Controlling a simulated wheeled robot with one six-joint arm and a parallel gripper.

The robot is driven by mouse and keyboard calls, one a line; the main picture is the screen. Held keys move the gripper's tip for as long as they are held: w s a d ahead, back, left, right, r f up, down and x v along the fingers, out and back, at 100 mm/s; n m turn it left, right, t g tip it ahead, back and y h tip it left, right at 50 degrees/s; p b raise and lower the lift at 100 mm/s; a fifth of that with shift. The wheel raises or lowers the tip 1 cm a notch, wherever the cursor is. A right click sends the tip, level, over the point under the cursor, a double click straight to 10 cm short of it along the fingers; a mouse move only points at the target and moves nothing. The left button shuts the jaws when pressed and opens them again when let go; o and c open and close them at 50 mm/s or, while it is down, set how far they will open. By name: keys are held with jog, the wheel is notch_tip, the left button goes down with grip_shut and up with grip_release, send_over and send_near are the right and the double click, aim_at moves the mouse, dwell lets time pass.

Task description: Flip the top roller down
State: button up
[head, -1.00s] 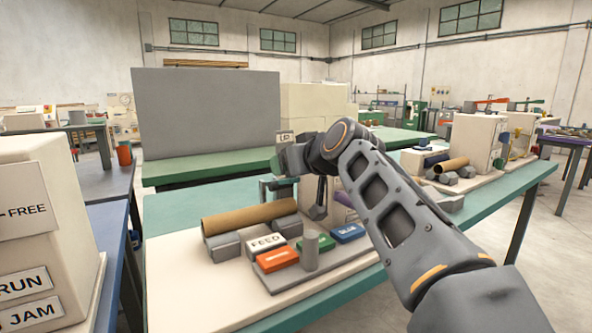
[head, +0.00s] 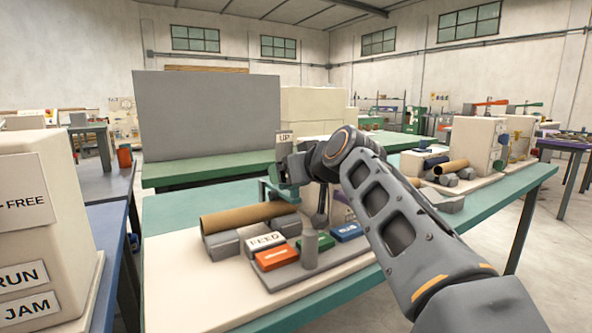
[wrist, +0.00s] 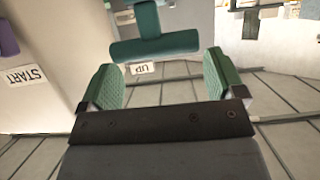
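A teal T-shaped part, which looks like the top roller on its arm (wrist: 155,46), shows in the wrist view, its crossbar just past my fingertips and roughly centred between them. My gripper (wrist: 165,75) is open, with green pads on both sides and nothing between them. An upside-down UP label (wrist: 143,69) lies behind the bar. In the head view my gripper (head: 287,172) is at the winder's back, below the UP sign (head: 285,138); my wrist hides much of the machine. A cardboard tube (head: 248,213) lies on grey rollers (head: 223,245).
A FEED block (head: 265,241), orange block (head: 276,258), green block (head: 313,243), blue block (head: 347,232) and grey post (head: 310,250) stand in front of the winder. A START label (wrist: 26,78) shows on a pale wall at left in the wrist view. A large grey panel (head: 207,113) stands behind.

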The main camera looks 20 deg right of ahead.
jog(key=shift+o, duration=0.9)
jog(key=shift+r, duration=0.15)
jog(key=b+v, duration=0.1)
jog(key=v, duration=1.3)
